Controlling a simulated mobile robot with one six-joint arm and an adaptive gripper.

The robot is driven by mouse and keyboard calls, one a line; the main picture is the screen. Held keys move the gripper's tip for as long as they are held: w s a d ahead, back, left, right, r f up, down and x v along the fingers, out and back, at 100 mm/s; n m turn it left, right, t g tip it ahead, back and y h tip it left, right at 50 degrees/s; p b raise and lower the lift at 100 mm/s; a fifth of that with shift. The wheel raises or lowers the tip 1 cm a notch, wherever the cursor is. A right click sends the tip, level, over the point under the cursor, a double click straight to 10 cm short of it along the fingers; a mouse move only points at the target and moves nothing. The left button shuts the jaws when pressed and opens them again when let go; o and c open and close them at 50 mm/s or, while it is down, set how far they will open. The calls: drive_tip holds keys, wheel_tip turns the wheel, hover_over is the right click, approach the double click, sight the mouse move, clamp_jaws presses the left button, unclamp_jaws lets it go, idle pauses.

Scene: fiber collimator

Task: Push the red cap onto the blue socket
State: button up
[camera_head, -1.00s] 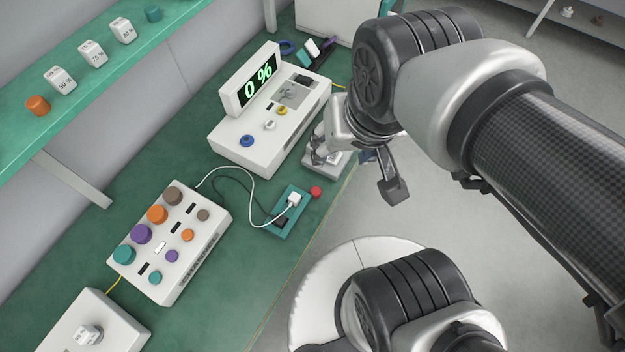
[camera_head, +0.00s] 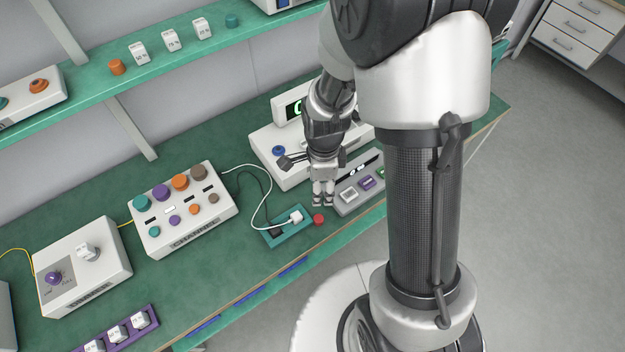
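The red cap (camera_head: 318,220) lies on the green bench near its front edge, beside the right end of a small teal plate. A blue round piece (camera_head: 278,151) sits on the white display box; I cannot tell whether it is the blue socket. My gripper (camera_head: 323,202) points down just behind the red cap in the picture, apparently above the bench and not holding the cap. Its fingers look close together, but the gap is too small to judge. My arm hides much of the display box and its right side.
The teal plate (camera_head: 270,239) holds a white plug with cables. A white box with coloured knobs (camera_head: 193,234) stands left. The shelf (camera_head: 95,90) runs above. Bench in front of the teal plate is clear.

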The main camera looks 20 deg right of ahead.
drive_tip(key=shift+a+f+m, duration=0.1)
drive_tip(key=shift+f+m, duration=0.2)
drive_tip(key=shift+f, duration=0.25)
drive_tip(key=shift+s+f, duration=0.1)
drive_tip(key=b, duration=0.3)
hover_over(319, 218)
drive_tip(key=f, duration=1.1)
drive_tip(key=shift+s, duration=0.2)
drive_tip(key=shift+f, duration=0.5)
drive_tip(key=f, duration=0.1)
drive_tip(key=f+b, duration=0.1)
drive_tip(key=f, duration=0.1)
drive_tip(key=f+b, duration=0.1)
drive_tip(key=f, duration=0.1)
drive_tip(key=shift+w+f, duration=0.1)
drive_tip(key=shift+w, duration=0.15)
drive_tip(key=shift+c, duration=0.4)
